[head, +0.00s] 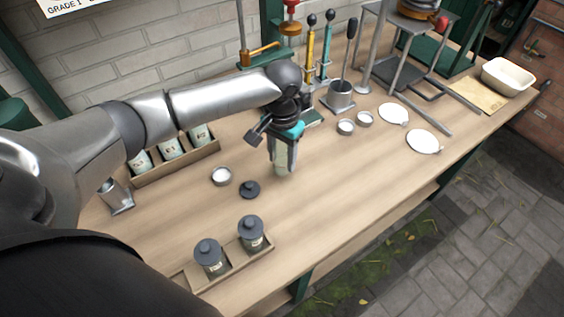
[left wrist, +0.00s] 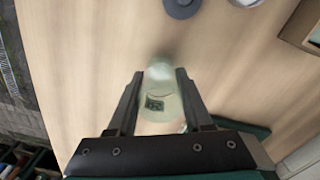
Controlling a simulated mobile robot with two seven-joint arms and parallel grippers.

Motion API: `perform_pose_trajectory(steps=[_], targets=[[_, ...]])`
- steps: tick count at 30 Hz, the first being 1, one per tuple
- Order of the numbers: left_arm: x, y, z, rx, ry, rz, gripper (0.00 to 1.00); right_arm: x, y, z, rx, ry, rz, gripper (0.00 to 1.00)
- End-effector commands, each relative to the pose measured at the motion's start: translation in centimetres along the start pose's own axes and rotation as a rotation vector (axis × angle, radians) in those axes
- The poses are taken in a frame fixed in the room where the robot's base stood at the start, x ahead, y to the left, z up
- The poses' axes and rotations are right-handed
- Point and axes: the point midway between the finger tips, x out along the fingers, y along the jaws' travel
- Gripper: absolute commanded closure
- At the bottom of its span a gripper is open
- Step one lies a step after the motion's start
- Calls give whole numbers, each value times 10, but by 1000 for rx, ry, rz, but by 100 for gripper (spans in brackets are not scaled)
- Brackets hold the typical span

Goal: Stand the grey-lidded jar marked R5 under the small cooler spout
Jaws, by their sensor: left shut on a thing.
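My left gripper (head: 286,138) is shut on a pale, greenish see-through jar (head: 284,158) over the middle of the bench. In the left wrist view the jar (left wrist: 160,100) sits between the two fingers, with a dark label on its side too blurred to read. No lid shows on it. Two grey-lidded jars (head: 210,258) (head: 250,233) stand in a wooden tray (head: 232,264) at the front; their labels are too small to read. I cannot tell which is R5, nor pick out the small cooler spout. My right gripper is not in view.
A loose dark grey lid (head: 250,189) and a small round tin (head: 221,176) lie left of the held jar. A wooden rack (head: 178,165) holds several labelled jars. White discs (head: 424,141) and levered stands (head: 340,95) are to the right. The front middle of the bench is clear.

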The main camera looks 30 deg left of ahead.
Motion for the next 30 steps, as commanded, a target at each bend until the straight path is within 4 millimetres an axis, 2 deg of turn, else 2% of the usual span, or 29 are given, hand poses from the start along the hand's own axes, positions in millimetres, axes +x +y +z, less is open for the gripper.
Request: perform_pose_trajectory(steps=[1, 3, 14, 15, 23, 30], targets=[[11, 0, 0, 0, -2, 0, 100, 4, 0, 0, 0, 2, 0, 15], [18, 0, 0, 0, 0, 0, 100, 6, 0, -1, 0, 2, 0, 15], [20, 0, 0, 0, 1, 0, 100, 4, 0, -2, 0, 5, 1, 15], [21, 0, 0, 0, 1, 0, 48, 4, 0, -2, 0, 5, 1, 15], [20, 0, 0, 0, 1, 0, 19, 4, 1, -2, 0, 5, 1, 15], [20, 0, 0, 0, 1, -1, 19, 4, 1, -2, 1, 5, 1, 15]])
